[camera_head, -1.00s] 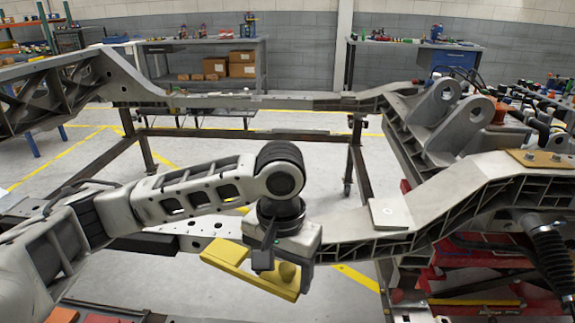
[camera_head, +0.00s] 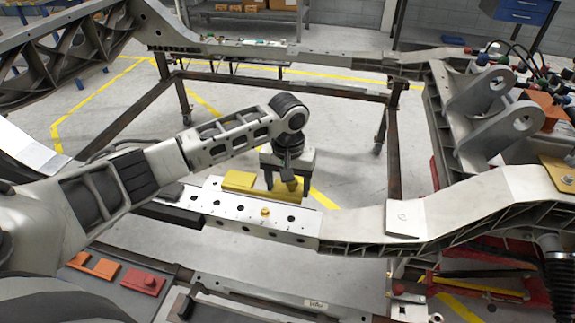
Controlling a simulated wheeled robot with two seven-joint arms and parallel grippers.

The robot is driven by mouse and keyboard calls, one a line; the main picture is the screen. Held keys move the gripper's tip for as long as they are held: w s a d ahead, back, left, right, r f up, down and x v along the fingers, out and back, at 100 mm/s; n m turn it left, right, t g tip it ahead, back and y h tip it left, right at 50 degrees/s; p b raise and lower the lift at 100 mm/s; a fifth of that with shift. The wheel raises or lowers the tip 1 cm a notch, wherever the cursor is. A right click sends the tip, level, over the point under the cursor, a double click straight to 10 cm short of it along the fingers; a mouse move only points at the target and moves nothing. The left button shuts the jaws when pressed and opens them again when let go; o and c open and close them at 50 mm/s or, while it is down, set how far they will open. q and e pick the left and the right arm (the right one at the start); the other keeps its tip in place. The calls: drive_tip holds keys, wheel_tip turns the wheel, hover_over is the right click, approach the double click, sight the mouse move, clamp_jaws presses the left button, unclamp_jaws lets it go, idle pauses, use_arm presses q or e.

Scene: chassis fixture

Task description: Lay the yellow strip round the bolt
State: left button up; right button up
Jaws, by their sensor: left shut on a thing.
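The yellow strip (camera_head: 240,182) is in my left gripper (camera_head: 288,188), which is shut on it near its right end, by a rounded knob. The strip is over or just behind the far edge of the pale chassis beam (camera_head: 225,205); I cannot tell whether it touches. A small gold bolt (camera_head: 264,212) stands on the beam's top face among dark holes, nearer to me than the strip and apart from it. The underside of the strip and any opening in it are hidden. My right gripper is out of view.
The chassis frame (camera_head: 310,66) encloses open floor behind the strip. A flat pale plate (camera_head: 404,217) sits on the beam to the right. A lug bracket (camera_head: 495,110) rises at the right.

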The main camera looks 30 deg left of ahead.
use_arm(q)
drive_tip(key=shift+w+f, duration=0.1)
drive_tip(key=shift+f, duration=1)
wheel_tip(320, 180, down, 3)
drive_tip(key=b, duration=0.2)
drive_tip(key=shift+r+b, duration=0.1)
drive_tip(key=shift+b, duration=0.3)
drive_tip(key=shift+f+b, duration=0.25)
drive_tip(key=shift+b, duration=0.1)
drive_tip(key=shift+f, duration=0.1)
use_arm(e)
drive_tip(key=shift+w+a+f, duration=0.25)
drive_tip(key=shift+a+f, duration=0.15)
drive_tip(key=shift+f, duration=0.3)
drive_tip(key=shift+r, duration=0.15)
use_arm(q)
drive_tip(key=shift+p, duration=0.5)
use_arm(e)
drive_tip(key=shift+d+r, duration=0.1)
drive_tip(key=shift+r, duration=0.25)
